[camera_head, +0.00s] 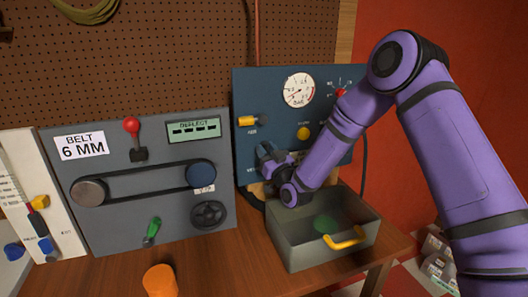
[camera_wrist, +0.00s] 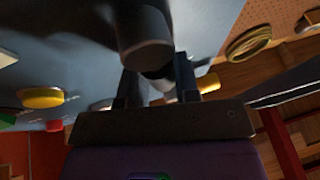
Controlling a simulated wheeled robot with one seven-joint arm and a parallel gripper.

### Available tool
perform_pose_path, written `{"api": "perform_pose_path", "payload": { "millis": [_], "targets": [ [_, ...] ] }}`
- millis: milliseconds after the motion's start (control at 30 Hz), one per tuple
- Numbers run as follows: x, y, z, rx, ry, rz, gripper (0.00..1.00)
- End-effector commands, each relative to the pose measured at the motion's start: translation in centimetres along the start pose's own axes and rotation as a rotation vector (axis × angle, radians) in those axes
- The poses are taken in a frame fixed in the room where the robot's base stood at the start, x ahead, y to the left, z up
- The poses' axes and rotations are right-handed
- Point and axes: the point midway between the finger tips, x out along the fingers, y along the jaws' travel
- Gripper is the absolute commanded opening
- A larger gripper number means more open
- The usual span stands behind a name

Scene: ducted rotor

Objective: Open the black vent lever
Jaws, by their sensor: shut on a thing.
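The blue-grey panel (camera_head: 250,92) with a pressure gauge (camera_head: 299,90) stands at the back right of the bench. My gripper (camera_head: 267,158) is at its lower left, beside a partly covered label. In the head view my wrist and fingers hide the vent lever. In the wrist view a dark, round-ended black lever (camera_wrist: 145,50) reaches down between the two fingers of my gripper (camera_wrist: 157,85). The fingers are shut on it. Its pivot and exact angle are hard to make out in the dark.
A belt-drive panel (camera_head: 110,220) stands left. An orange cup (camera_head: 160,281) is at the front.

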Motion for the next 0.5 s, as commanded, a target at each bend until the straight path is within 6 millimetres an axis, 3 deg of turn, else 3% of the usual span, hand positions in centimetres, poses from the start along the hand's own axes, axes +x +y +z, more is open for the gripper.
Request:
{"api": "perform_pose_path", "payload": {
  "millis": [500],
  "targets": [
    [-0.23,0.27,0.22,0.051,0.005,0.021,0.00]
  ]
}}
